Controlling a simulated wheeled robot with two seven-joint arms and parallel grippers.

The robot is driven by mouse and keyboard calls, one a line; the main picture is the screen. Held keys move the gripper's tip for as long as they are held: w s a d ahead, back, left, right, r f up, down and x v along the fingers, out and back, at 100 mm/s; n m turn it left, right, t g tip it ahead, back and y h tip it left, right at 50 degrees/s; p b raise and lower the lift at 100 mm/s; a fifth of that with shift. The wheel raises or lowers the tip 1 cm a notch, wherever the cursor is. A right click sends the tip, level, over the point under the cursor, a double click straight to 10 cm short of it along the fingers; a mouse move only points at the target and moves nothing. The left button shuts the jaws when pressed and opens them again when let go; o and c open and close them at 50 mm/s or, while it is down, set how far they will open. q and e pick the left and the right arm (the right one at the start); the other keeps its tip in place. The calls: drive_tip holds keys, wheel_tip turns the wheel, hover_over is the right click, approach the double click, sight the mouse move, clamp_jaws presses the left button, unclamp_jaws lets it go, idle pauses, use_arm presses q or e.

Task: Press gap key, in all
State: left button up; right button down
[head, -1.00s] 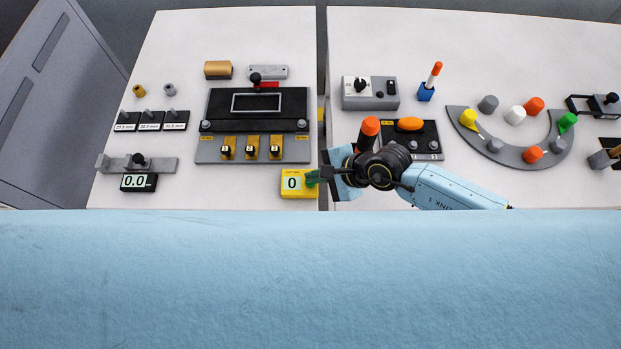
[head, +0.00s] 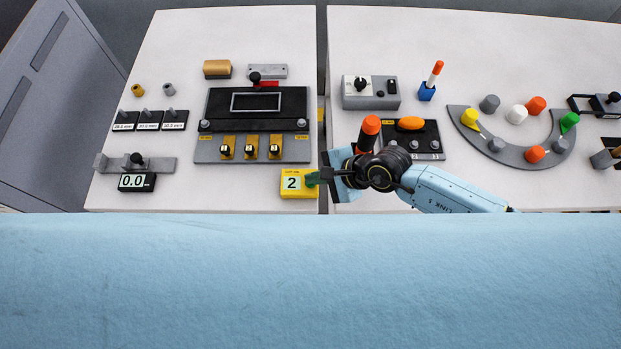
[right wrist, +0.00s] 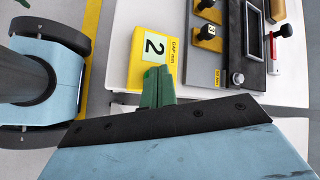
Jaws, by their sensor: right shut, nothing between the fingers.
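The yellow gap box (head: 292,184) lies at the front right corner of the left table and its display reads 2. It also shows in the right wrist view (right wrist: 136,66), with a "GAP mm" label beside the digit. My right gripper (head: 314,178) is shut and empty, its green-tipped fingers at the right edge of the box. In the right wrist view the closed green fingers (right wrist: 157,86) meet the edge of the box below the display; whether they press on it I cannot tell. Any key there is hidden behind the fingers. My left gripper is not in view.
A black and grey panel (head: 210,150) with several yellow switches stands behind the box. A black display (head: 137,183) reading 0.0 is at the left. A narrow gap separates the two tables. An orange-topped cylinder (head: 370,126) stands close behind my right wrist.

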idle(0.3)
drive_tip(key=shift+r+p, duration=0.9)
drive_tip(key=shift+r, duration=0.1)
wheel_tip(320, 180, up, 5)
drive_tip(key=p, duration=0.4)
idle(0.5)
